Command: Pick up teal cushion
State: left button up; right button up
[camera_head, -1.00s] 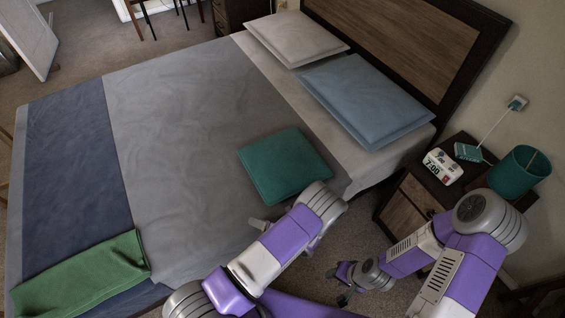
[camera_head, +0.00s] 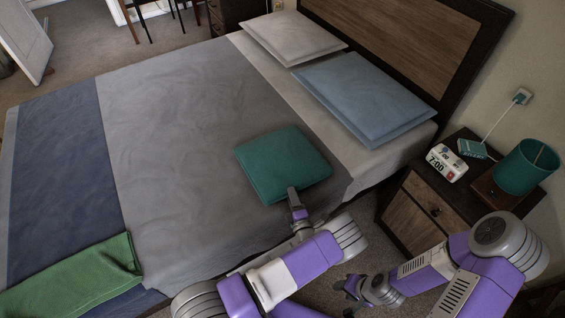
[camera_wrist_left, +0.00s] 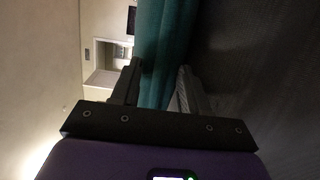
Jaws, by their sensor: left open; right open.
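The teal cushion (camera_head: 281,163) lies flat on the grey part of the bed, near its right side. My left gripper (camera_head: 293,192) is at the near edge of the cushion in the head view. In the left wrist view the cushion (camera_wrist_left: 163,45) runs up the picture between the two open fingers of my left gripper (camera_wrist_left: 158,85). I cannot tell whether either finger touches it. My right gripper (camera_head: 350,289) is low over the floor beside the bed, open and away from the cushion.
The bed (camera_head: 170,140) also holds a blue pillow (camera_head: 365,97), a white pillow (camera_head: 288,38) and a green blanket (camera_head: 75,280). A nightstand (camera_head: 425,205) with a clock (camera_head: 447,162) and a teal lamp (camera_head: 524,166) stands at the right.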

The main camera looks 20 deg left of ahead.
pick_arm(q)
jog(key=shift+x, duration=0.9)
jog(key=shift+c, duration=0.4)
grip_shut()
